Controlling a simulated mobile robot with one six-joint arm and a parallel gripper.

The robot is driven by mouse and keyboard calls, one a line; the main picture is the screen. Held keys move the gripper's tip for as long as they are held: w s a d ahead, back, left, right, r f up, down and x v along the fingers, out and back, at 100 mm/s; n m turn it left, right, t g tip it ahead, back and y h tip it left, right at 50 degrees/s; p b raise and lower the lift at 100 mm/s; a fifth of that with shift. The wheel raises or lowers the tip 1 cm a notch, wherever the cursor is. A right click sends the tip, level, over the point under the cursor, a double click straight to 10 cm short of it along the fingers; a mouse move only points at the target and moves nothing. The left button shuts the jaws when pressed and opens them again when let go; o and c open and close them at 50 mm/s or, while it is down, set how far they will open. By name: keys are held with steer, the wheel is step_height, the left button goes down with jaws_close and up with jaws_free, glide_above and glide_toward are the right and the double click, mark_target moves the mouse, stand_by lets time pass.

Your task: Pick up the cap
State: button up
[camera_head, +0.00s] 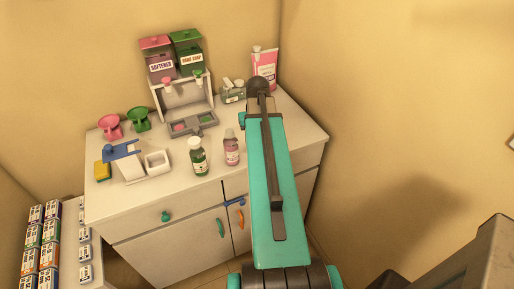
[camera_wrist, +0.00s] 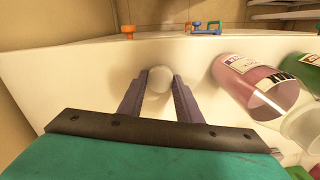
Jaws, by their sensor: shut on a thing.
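The cap (camera_wrist: 160,79) is a small, pale, rounded piece over the white counter in the wrist view. My gripper (camera_wrist: 160,86) has its two dark fingers on either side of it and is shut on it. I cannot tell whether the cap touches the counter. In the head view my teal arm reaches over the right part of the counter, and the cap and fingertips are hidden there.
A pink bottle (camera_wrist: 255,88) lies close right of my fingers in the wrist view; it stands on the counter (camera_head: 285,128) beside a green bottle (camera_head: 198,158). A dispenser (camera_head: 172,70) and a pink pouch (camera_head: 265,62) stand behind.

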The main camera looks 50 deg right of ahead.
steer(key=shift+r, duration=0.15)
step_height(320, 180, up, 10)
steer(key=b, duration=0.2)
stand_by(0.7)
stand_by(0.6)
